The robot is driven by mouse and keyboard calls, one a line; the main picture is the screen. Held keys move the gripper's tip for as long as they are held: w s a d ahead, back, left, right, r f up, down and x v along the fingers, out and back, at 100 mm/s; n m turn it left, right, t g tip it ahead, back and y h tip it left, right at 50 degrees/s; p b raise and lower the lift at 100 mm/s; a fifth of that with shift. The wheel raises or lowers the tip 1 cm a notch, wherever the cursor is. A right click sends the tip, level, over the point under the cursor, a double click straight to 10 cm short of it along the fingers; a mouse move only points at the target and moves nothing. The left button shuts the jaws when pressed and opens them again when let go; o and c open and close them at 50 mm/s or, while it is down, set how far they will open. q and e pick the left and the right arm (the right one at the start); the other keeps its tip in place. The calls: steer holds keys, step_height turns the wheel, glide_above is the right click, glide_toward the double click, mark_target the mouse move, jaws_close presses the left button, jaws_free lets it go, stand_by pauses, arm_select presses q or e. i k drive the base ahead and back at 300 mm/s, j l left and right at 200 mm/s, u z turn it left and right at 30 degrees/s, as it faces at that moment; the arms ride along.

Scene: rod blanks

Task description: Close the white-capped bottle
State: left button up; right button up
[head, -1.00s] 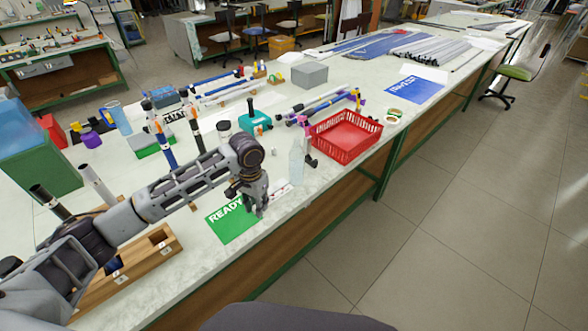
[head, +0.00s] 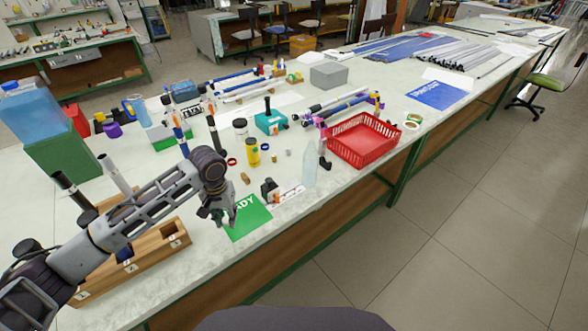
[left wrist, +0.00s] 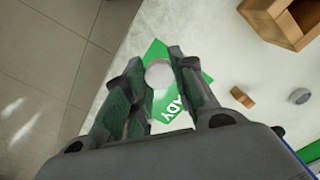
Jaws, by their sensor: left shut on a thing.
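A clear, pale bottle (head: 310,170) stands upright on the table, left of the red basket; no white cap shows on its top. My left gripper (head: 228,217) is over the left part of the green READY sheet (head: 250,222), left of the bottle and apart from it. In the left wrist view, a round white thing (left wrist: 159,74), which looks like the cap, sits between the fingertips of my left gripper (left wrist: 163,80). The fingers are shut on it, and the READY sheet (left wrist: 190,95) lies below. The bottle is not in the left wrist view. My right gripper is not in view.
A red basket (head: 365,157) stands right of the bottle. A black-and-orange item (head: 269,189), a yellow container (head: 253,153) and a white jar (head: 240,130) stand behind the sheet. A wooden block rack (head: 165,250) is near my arm. The table's front edge is close.

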mark_target(310, 160)
steer(key=u, duration=0.45)
steer(key=l+u, duration=0.1)
steer(key=u, duration=0.4)
steer(key=l+u, duration=0.1)
steer(key=u, duration=0.85)
steer(key=l+u, duration=0.1)
steer(key=u, duration=0.85)
steer(key=l+u, duration=0.1)
steer(key=u, duration=0.35)
steer(key=k+u, duration=0.1)
steer(key=u, duration=0.4)
steer(key=k+l+u, duration=0.1)
steer(key=u, duration=0.85)
steer(key=k, duration=0.05)
